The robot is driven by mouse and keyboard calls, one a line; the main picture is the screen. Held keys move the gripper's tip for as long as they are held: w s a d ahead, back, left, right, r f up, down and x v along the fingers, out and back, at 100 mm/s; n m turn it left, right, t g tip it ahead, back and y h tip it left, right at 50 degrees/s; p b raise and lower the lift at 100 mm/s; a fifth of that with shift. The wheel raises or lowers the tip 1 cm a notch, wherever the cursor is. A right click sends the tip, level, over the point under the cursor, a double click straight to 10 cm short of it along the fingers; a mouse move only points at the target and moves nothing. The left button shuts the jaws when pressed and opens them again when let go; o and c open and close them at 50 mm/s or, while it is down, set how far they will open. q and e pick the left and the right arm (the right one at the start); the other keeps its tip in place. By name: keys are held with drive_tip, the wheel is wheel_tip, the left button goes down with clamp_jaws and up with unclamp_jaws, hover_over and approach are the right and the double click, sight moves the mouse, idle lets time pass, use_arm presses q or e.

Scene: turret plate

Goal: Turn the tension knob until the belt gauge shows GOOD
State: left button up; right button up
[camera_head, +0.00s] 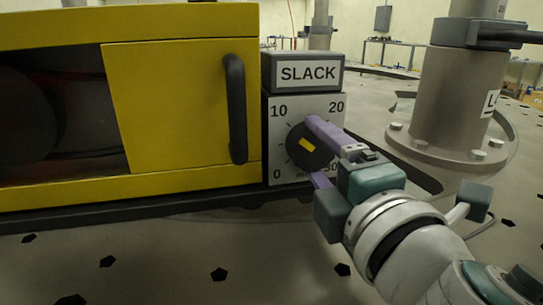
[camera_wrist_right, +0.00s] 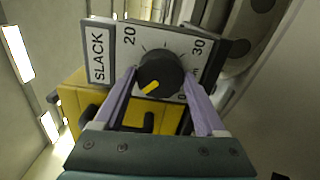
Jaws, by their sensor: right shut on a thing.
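The tension knob (camera_head: 297,146) is a round black knob with a yellow mark, on a white dial plate (camera_head: 278,172) numbered 0, 10, 20 and 30. In the head view the mark points to the upper left, toward the 10. The belt gauge (camera_head: 308,73) above the dial reads SLACK. My right gripper (camera_head: 313,148) is shut on the knob, its purple fingers on opposite sides of it. The right wrist view also shows the knob (camera_wrist_right: 163,73) between the fingers, and the sign (camera_wrist_right: 98,55) reading SLACK. My left gripper is in neither view.
A yellow machine housing (camera_head: 180,105) with a black door handle (camera_head: 237,108) stands left of the dial. A thick grey post (camera_head: 450,100) with a bolted flange stands to the right. The grey floor plate (camera_head: 160,245) in front has several dark holes and is otherwise clear.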

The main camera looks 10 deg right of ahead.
drive_tip(key=shift+m, duration=0.5)
drive_tip(key=o, duration=1.3)
drive_tip(key=shift+s, duration=0.1)
drive_tip(key=shift+s, duration=0.3)
drive_tip(key=s, duration=0.4)
drive_tip(key=s+b, duration=0.1)
drive_tip(key=s, duration=0.3)
drive_tip(key=shift+d+f+b, duration=0.15)
drive_tip(key=shift+b, duration=0.15)
drive_tip(key=shift+s, duration=0.6)
